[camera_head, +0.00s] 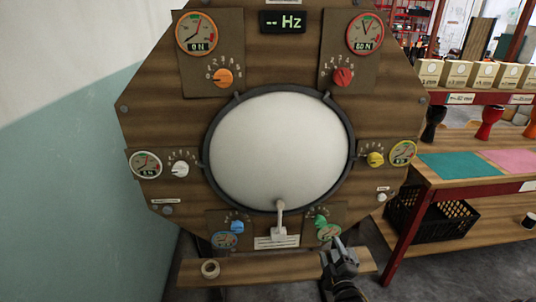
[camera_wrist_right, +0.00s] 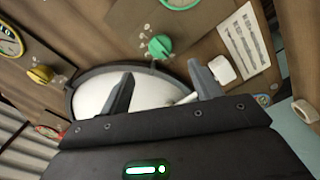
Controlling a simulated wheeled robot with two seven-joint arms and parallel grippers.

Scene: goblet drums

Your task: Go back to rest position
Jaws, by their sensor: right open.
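My right gripper (camera_head: 339,244) is in front of the lower right of a wooden octagonal drum panel, close to the green knob (camera_head: 321,222). In the right wrist view my right gripper (camera_wrist_right: 163,92) has its two fingers apart with nothing between them. The green knob (camera_wrist_right: 160,46) shows beyond the fingers there, apart from them. The white drum skin (camera_head: 279,148) fills the middle of the panel, and a white lever (camera_head: 280,222) stands at its lower edge. My left gripper is not in view.
Orange (camera_head: 223,77), red (camera_head: 342,77), white (camera_head: 180,169), yellow (camera_head: 375,159) and blue (camera_head: 237,227) knobs sit around the skin. A tape roll (camera_head: 210,269) lies on the low ledge (camera_head: 240,273). A red-framed shelf (camera_head: 405,232) with a black crate (camera_head: 440,215) stands at right.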

